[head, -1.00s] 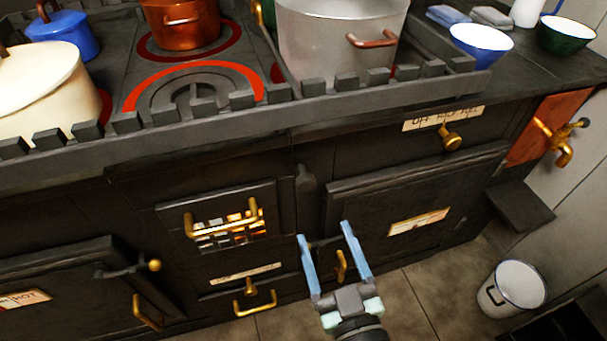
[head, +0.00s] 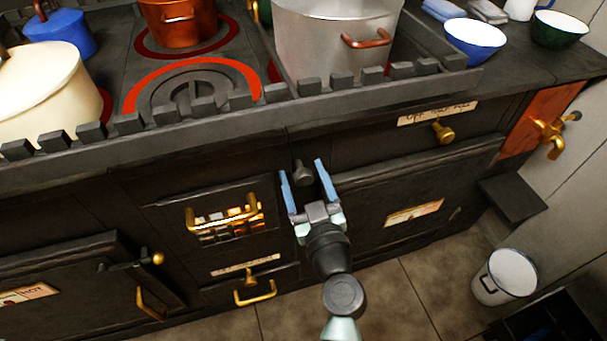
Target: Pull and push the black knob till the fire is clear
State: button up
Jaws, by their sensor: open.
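The black knob (head: 303,172) sticks out from the dark stove front, just right of the firebox door. My gripper (head: 304,177) is open, its two blue fingers on either side of the knob in the picture. I cannot tell whether the fingers touch it or how far they are from it in depth. The fire (head: 228,224) glows orange and bright behind the grate of the firebox door (head: 170,217), with dark bars or pieces across it.
Below the grate are a small brass knob (head: 249,283) and a brass drawer handle (head: 257,298). An oven door (head: 370,235) lies right of my gripper. Pots, including a large grey one (head: 325,35), stand on the stove top behind a notched rail (head: 230,115). A white bucket (head: 505,277) stands on the floor at right.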

grip_shut()
dwell(0.4)
dwell(1.0)
